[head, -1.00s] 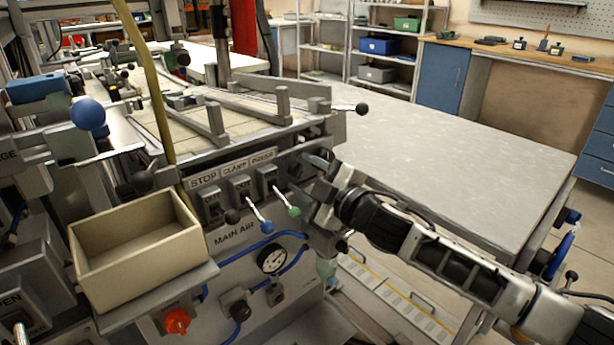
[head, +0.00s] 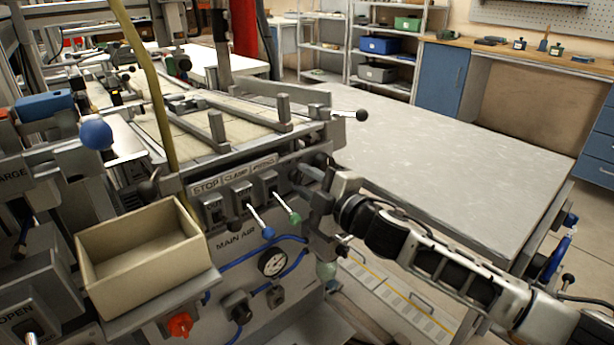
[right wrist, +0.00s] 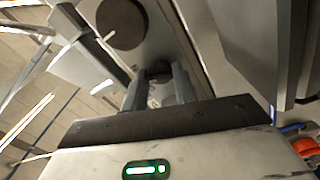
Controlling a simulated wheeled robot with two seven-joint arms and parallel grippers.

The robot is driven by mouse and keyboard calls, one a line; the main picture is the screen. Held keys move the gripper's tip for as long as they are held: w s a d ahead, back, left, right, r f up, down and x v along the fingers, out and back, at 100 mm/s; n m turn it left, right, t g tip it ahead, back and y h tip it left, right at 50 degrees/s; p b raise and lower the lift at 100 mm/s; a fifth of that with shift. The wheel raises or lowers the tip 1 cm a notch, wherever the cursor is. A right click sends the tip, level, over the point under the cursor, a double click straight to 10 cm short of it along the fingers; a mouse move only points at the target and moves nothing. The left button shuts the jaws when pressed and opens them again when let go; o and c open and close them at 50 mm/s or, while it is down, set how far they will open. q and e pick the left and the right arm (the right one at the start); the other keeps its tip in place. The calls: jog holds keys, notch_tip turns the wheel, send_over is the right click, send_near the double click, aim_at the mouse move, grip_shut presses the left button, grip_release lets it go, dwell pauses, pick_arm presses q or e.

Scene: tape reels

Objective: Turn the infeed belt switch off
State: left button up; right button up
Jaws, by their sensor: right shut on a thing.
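My right gripper (head: 312,184) reaches in from the right to the right end of the machine's front switch panel (head: 222,238). In the right wrist view its two grey fingers (right wrist: 160,90) are shut on a small dark knob-like part (right wrist: 159,69), mostly hidden between them. I take this part to be the infeed belt switch, but no label on it is readable. Left of the gripper, a green-tipped lever (head: 295,218) and a blue-tipped lever (head: 268,232) hang below small labels, one reading STOP. My left gripper is not in view.
An empty beige box (head: 142,258) stands left of the panel, above a red knob (head: 180,324). A pressure gauge (head: 272,262) and blue hoses are below the levers. A wide grey table (head: 460,165) lies right of the machine.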

pick_arm(q)
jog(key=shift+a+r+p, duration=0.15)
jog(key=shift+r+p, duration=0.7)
jog(key=shift+p, duration=0.9)
pick_arm(e)
jog(key=shift+r+n, duration=0.1)
jog(key=shift+n, duration=5.2)
jog(key=o, duration=1)
jog(key=shift+c, duration=0.2)
